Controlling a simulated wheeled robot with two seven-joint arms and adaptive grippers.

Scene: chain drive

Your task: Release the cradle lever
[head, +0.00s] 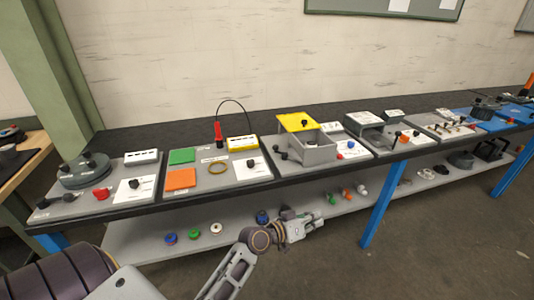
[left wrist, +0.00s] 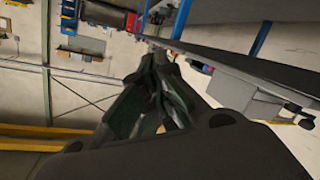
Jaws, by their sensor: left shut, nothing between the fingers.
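My left gripper (head: 308,226) is shut and empty. It hangs in front of the lower shelf, below the bench's front edge, and touches none of the stations. In the left wrist view its dark fingers (left wrist: 160,58) come together. I cannot make out for certain which part is the cradle lever. Several small black-knobbed parts stand on the station boards, among them a black knob (head: 134,183) on the far-left board and one (head: 250,162) on the board beside it. My right gripper is not in view.
The long dark bench (head: 120,143) carries several station boards, including a grey box with a yellow lid (head: 297,121). Coloured parts lie on the lower shelf (head: 130,240). A blue leg (head: 381,200) stands right of the gripper. The floor in front is clear.

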